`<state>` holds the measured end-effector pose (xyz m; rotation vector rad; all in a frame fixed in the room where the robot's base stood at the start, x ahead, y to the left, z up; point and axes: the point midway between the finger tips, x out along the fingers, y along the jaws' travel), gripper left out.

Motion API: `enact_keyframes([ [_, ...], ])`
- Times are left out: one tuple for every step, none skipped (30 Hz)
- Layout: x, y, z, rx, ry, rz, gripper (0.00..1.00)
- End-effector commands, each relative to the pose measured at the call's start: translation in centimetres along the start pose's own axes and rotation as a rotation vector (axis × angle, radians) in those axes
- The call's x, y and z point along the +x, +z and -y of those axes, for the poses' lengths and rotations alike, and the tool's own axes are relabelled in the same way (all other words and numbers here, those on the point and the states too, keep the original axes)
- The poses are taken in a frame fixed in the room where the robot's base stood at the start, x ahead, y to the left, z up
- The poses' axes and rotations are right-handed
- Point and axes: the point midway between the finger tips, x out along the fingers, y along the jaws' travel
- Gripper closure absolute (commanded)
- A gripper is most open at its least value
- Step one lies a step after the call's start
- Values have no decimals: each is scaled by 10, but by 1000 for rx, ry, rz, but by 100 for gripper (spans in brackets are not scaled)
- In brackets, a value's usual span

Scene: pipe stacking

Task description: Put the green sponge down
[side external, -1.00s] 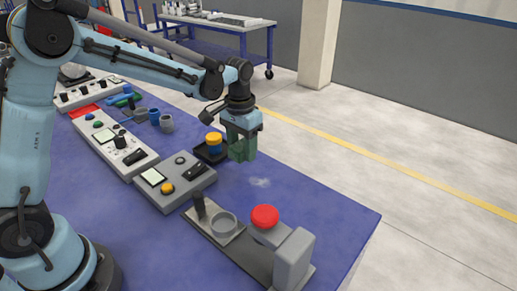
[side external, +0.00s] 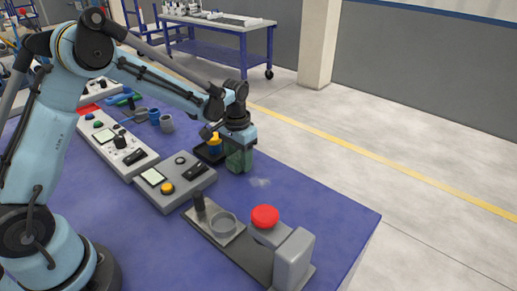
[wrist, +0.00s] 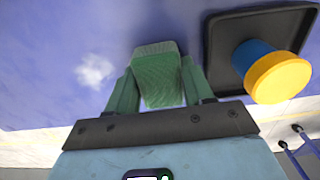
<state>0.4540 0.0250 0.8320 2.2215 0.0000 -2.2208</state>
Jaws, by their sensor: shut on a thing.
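The green sponge (wrist: 160,80) is between the two green fingers of my gripper (wrist: 157,92) in the wrist view. My gripper is shut on it. In the side view my gripper (side external: 239,160) points down just above or at the blue table, to the right of the black tray; the sponge is hard to tell from the fingers there. I cannot tell whether the sponge touches the table.
A black tray (wrist: 222,78) holds a blue and a yellow pipe piece (wrist: 280,78) close beside my gripper. A whitish patch (side external: 260,182) marks the table (side external: 330,215). A grey control box (side external: 175,182) and a fixture with a red button (side external: 265,216) stand nearer.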

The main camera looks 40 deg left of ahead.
Motion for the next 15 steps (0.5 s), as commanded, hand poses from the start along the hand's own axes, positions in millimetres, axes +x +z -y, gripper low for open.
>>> enact_keyframes([
  [2,0,0,0,0,0,93],
  [3,0,0,0,0,0,93],
  [2,0,0,0,0,0,43],
  [2,0,0,0,0,0,38],
  [2,0,0,0,0,0,33],
  [2,0,0,0,0,0,27],
  [2,0,0,0,0,0,23],
  [2,0,0,0,0,0,23],
  [2,0,0,0,0,0,23],
  [2,0,0,0,0,0,23],
  [2,0,0,0,0,0,23],
  [2,0,0,0,0,0,23],
  [2,0,0,0,0,0,23],
  [2,0,0,0,0,0,23],
  [1,0,0,0,0,0,23],
])
